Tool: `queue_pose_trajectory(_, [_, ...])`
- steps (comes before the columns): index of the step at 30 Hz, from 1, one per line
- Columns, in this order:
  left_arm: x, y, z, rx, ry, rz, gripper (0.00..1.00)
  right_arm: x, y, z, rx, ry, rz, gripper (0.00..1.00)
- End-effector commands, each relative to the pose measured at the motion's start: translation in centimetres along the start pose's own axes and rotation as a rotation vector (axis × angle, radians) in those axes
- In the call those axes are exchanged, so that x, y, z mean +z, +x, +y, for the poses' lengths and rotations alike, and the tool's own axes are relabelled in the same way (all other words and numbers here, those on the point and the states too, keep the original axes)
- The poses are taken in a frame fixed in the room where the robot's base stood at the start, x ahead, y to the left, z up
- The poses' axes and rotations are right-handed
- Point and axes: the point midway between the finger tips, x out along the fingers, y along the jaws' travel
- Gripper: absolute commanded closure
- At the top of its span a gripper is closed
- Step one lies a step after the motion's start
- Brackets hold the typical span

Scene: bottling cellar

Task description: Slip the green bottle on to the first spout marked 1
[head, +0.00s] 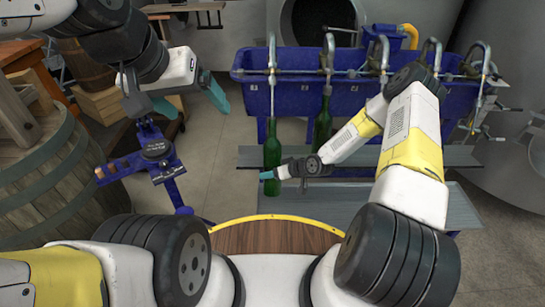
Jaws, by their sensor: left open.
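A green bottle (272,155) stands upright below the first spout (271,62), beside the label 1 on the blue filler trough (290,97). Its neck lines up with the spout tube; I cannot tell whether the tube is inside it. My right gripper (267,175) reaches in from the right, with a teal finger across the front of the bottle's lower body. It looks shut on the bottle; the far finger is hidden. My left gripper (204,92) is open and empty, left of the trough and away from the bottle.
Another green bottle (322,127) is at the second spout (328,55). A grey metal shelf (350,158) runs below the trough. A blue stand (158,160) with a dark round top is at left, near a barrel (45,160). Floor is open between stand and filler.

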Motion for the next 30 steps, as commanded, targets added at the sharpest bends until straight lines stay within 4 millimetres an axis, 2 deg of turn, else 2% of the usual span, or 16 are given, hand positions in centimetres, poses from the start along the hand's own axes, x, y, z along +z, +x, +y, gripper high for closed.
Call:
queue_pose_trajectory(6, [0.0, 0.0, 0.0, 0.000, 0.000, 0.000, 0.12, -1.6, -0.5, 0.1, 0.003, -0.004, 0.009, 1.00])
queue_pose_trajectory(30, [0.0, 0.0, 0.0, 0.000, 0.000, 0.000, 0.12, -5.3, -2.1, 0.1, 0.002, -0.003, 0.006, 1.00])
